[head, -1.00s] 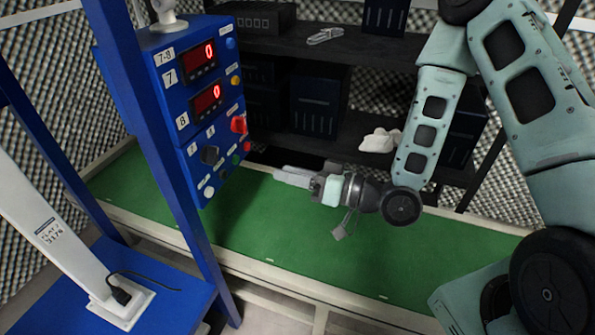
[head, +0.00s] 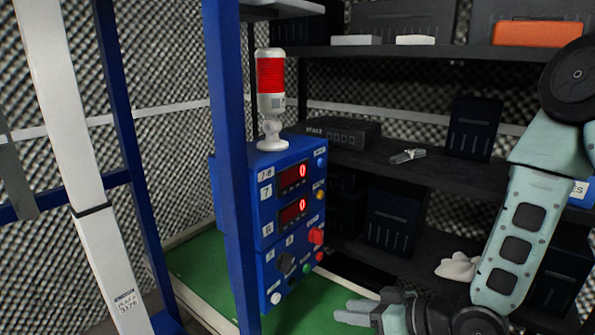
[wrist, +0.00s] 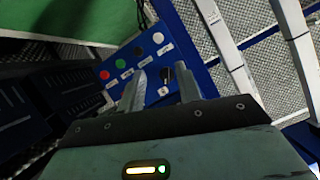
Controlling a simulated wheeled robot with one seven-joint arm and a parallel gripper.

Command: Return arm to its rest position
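My gripper (head: 352,312) is low in the head view, in front of the dark shelves and to the right of the blue control box. My teal arm runs from it up to the right edge. In the wrist view the two fingers of my gripper (wrist: 160,88) stand apart with nothing between them. The blue control box (head: 262,215) has two red displays reading 0, a red knob and several buttons. Its button panel also shows beyond the fingers in the wrist view (wrist: 150,62).
A signal lamp (head: 270,90) glows red on top of the box. Dark shelves (head: 385,165) hold bins, a small metal item (head: 408,156) and a white cloth (head: 457,267). A blue post (head: 228,150) stands before the box. The green surface (head: 200,270) is clear.

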